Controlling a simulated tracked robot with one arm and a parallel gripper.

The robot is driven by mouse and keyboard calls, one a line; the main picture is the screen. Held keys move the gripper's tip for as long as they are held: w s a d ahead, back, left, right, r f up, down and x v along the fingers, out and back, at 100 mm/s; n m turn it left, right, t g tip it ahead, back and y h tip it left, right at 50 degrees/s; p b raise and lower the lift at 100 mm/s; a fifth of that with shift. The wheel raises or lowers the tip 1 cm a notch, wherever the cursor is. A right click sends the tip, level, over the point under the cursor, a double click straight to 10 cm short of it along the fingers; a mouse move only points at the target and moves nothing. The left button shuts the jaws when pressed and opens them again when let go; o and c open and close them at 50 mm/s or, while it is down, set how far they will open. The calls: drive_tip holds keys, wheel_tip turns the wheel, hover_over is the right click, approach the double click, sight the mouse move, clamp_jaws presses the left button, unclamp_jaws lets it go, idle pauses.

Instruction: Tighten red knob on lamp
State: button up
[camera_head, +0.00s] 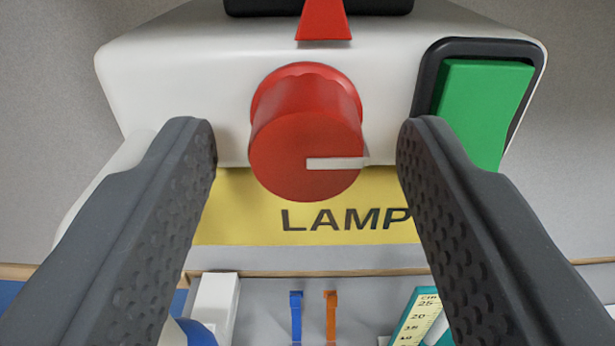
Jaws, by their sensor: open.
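The red knob (305,135) sticks out from the front of a white lamp unit (185,75). A white pointer line on its face points right. Below it is a yellow label (245,225) reading LAMP. My gripper (307,145) is open, with one dark grey finger on each side of the knob. Gaps show between both fingers and the knob, so neither appears to touch it. The left finger hides part of the unit's left side, and the right finger covers the label's right end.
A green rocker switch (482,105) in a black frame sits right of the knob. A red pointer piece (324,20) is above it. Below are a blue hook (296,315), an orange hook (331,315), a white block (215,305) and a teal-edged scale (418,315).

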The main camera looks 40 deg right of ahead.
drive_tip(key=b+v, duration=0.1)
drive_tip(key=v, duration=1.2)
drive_tip(key=shift+s+a, duration=0.25)
drive_tip(key=shift+s, duration=0.1)
drive_tip(key=s+d+f+n+y, duration=0.1)
drive_tip(key=s+d+n+y, duration=0.3)
drive_tip(key=d, duration=0.5)
wheel_tip(320, 180, down, 9)
drive_tip(key=w+n+y+b, duration=0.1)
drive_tip(key=n+y, duration=0.2)
drive_tip(key=y, duration=0.3)
drive_tip(key=shift+w+f+t+y, duration=0.2)
drive_tip(key=shift+w+t+y, duration=0.1)
drive_tip(key=shift+w+t, duration=0.1)
drive_tip(key=shift+d, duration=0.1)
idle(0.4)
